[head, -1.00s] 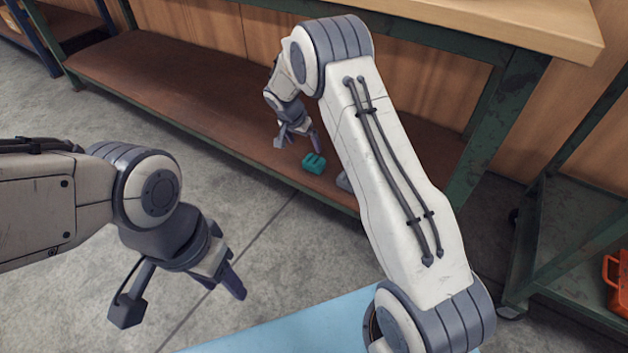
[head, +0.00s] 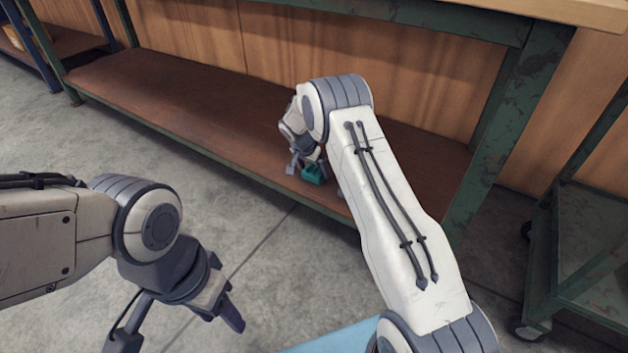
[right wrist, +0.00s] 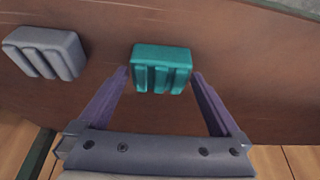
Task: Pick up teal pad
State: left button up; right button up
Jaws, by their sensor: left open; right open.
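The teal pad (head: 312,173) is a small ribbed block lying on the brown lower shelf (head: 190,108) of the workbench. In the right wrist view the teal pad (right wrist: 161,68) sits just beyond and between the two fingertips. My right gripper (right wrist: 160,74) is open and empty, its fingers on either side of the pad's near end. In the head view my right gripper (head: 306,168) is right at the pad and partly covers it. My left gripper (head: 180,335) is open and empty over the floor, away from the shelf.
A grey ribbed pad (right wrist: 45,52) lies left of the teal pad in the right wrist view. The shelf's left part is clear. A green bench leg (head: 490,145) stands right of my right arm. A green wheeled cart (head: 590,230) stands at the right.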

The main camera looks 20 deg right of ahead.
jog(key=shift+w+d+f, duration=0.1)
jog(key=shift+d+f, duration=0.05)
jog(key=shift+f, duration=0.55)
jog(key=shift+r, duration=0.15)
jog(key=c, duration=1.1)
